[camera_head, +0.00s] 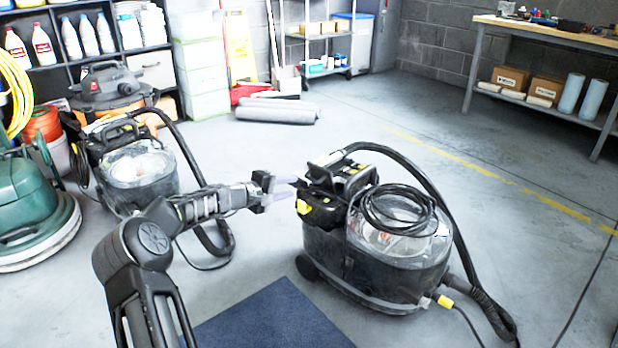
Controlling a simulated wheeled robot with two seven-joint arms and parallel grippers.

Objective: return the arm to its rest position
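My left arm (150,240) comes in from the lower left and reaches out over the floor toward the middle of the picture. My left gripper (284,188) points right, close to the left side of a black and grey wet-vacuum machine (390,262) with a coiled black cable on top. The fingers look pale and blurred, and I cannot tell whether they are apart or touch the machine. No held object shows clearly. My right arm and gripper are not in view.
A dark blue mat (270,322) lies on the floor below my arm. A second vacuum machine (140,172) and a green floor scrubber (35,205) stand at left. A workbench (550,32) is at back right. Open floor lies right of the yellow line.

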